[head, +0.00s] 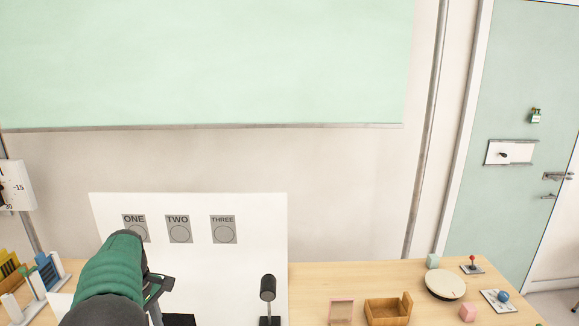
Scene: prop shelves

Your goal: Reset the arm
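My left arm (112,270), with a green sleeve and dark ends, comes up from the bottom left over the table. It stands in front of a white board with round buttons labelled ONE, TWO (178,229) and THREE (223,229). The arm's upper end overlaps the lower part of the ONE button. My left gripper (157,291) shows as dark parts just right of the arm, in front of the board. It is partly hidden, so its opening cannot be made out. No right arm or gripper shows.
A dark upright post with a cylindrical head (268,288) stands before the white board (262,215). Coloured items stand at left.

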